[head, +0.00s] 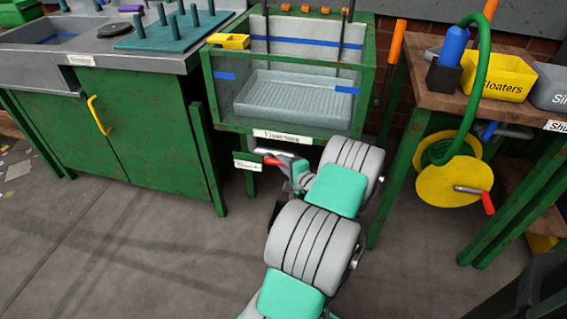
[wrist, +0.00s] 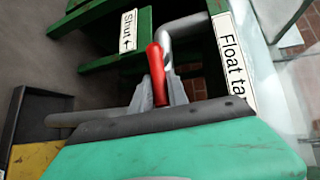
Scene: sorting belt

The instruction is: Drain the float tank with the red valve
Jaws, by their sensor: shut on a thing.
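The float tank (head: 363,75) is a clear-walled box in a green frame, with blue strips and a pale ridged tray inside. I cannot make out a water level. Its label (head: 281,136) is on the front edge; the label also shows in the wrist view (wrist: 233,62). The red valve handle (head: 274,160) is on the grey pipe below the tank. In the wrist view the red handle (wrist: 155,70) stands between my two grey fingers. My gripper (wrist: 160,93) is shut on the handle. The handle's lower end is hidden between the fingers.
A small sign (head: 248,165) beside the valve reads "Shut" with an arrow in the wrist view. A green cabinet (head: 150,130) stands left. At right, a bench (head: 432,98) holds a yellow "Floaters" bin (head: 500,78), with a yellow hose reel (head: 440,195) below.

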